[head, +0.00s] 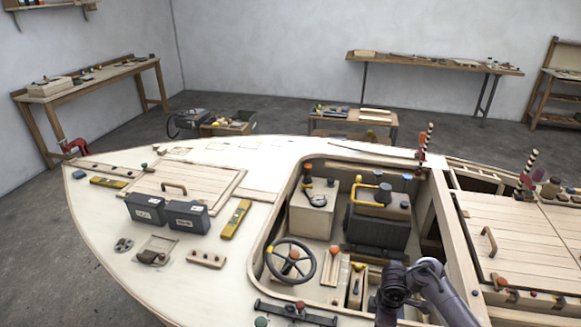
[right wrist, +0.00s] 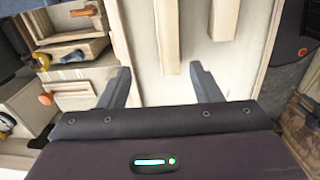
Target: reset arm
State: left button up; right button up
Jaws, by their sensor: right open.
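My right arm (head: 436,291) comes in at the bottom right of the head view, over the hull's open cockpit. Its gripper cannot be made out clearly there. In the right wrist view my right gripper (right wrist: 162,82) has its two grey fingers well apart, with nothing held between them. Pale wooden boards (right wrist: 168,30) lie beyond the fingers. My left arm and left gripper are in neither view.
The cockpit holds a steering wheel (head: 290,261), a dark engine (head: 380,219) and a pale box (head: 312,208). Black battery boxes (head: 186,217) and a yellow level (head: 236,219) sit on the deck (head: 110,250). A striped post (head: 422,147) stands at the cockpit's far right.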

jog(key=shift+s+a+f, duration=0.1)
jog(key=shift+a+f, duration=0.1)
jog(key=shift+a, duration=0.35)
jog(key=shift+m+t, duration=0.8)
jog(key=shift+m, duration=0.1)
jog(key=s+a, duration=0.2)
jog(key=a, duration=0.1)
jog(key=s+a, duration=0.1)
jog(key=a, duration=0.1)
jog(key=shift+s+r, duration=0.15)
jog(key=shift+r, duration=0.25)
jog(key=s+d+r+m+t, duration=0.1)
jog(key=s+r+m, duration=1)
jog(key=s+r, duration=0.7)
notch_tip(320, 180, down, 35)
jog(key=s+g+b, duration=0.1)
jog(key=s+b, duration=0.1)
jog(key=b, duration=0.3)
pick_arm(q)
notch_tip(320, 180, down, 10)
jog(key=b, duration=0.5)
pick_arm(e)
jog(key=s+d+f, duration=0.2)
jog(key=s+f, duration=0.8)
jog(key=f, duration=0.2)
jog(key=s+d+f+g, duration=0.1)
jog(key=s+f, duration=0.9)
jog(key=f, duration=0.2)
jog(key=shift+s+d+f, duration=0.15)
jog(key=shift+d+f, duration=0.25)
